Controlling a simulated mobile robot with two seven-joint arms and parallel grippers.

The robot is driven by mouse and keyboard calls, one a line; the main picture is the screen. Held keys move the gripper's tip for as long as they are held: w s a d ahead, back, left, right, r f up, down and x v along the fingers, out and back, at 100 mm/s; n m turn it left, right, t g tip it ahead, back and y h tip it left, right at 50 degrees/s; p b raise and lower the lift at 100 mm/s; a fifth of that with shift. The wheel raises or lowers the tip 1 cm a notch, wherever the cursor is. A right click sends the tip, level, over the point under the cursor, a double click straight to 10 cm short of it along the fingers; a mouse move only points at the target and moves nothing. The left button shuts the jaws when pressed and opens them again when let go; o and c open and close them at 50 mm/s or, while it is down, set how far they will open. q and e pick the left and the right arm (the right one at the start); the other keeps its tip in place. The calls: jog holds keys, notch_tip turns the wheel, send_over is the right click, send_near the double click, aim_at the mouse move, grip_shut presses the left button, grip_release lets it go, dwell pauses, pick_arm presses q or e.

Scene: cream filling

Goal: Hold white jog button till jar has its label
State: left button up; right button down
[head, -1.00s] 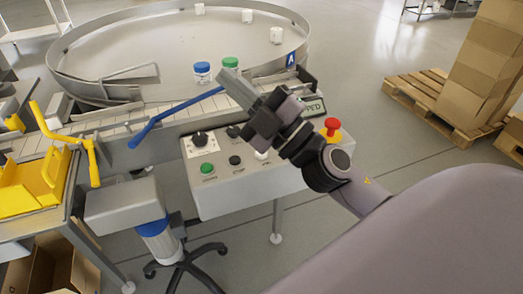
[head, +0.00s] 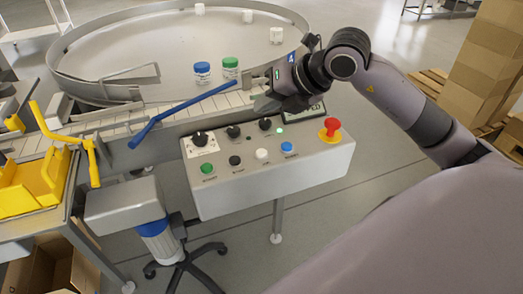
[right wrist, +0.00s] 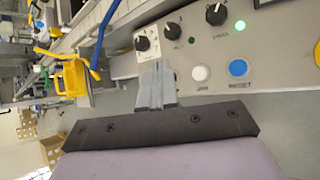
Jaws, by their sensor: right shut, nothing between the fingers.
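The white jog button (head: 262,154) sits in the lower row of the control panel, between a black and a blue button. It also shows in the right wrist view (right wrist: 201,73), to the right of my fingers. My right gripper (head: 266,104) is shut and empty, above the panel's back edge, touching no button. Its fingers also show in the right wrist view (right wrist: 155,76). A blue-lidded jar (head: 202,73) and a green-lidded jar (head: 230,68) stand near the conveyor; their labels are too small to read. My left gripper is out of view.
The panel (head: 226,188) also has a green button (head: 207,168), black knobs, a lit green lamp (head: 280,130) and a red emergency stop (head: 329,129). A display (head: 310,110) is partly hidden behind my gripper. A blue bar (head: 180,115) crosses the conveyor.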

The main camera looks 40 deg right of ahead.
dwell(0.3)
jog(key=b, duration=0.6)
send_over(265, 153)
notch_tip(265, 153, down, 8)
jog(key=shift+d+r, duration=0.1)
jog(key=shift+r, duration=0.15)
jog(key=shift+f+b, duration=0.3)
jog(key=shift+f, duration=0.4)
dwell(0.3)
dwell(0.7)
jog(key=shift+f+b, duration=0.4)
jog(key=shift+b, duration=0.2)
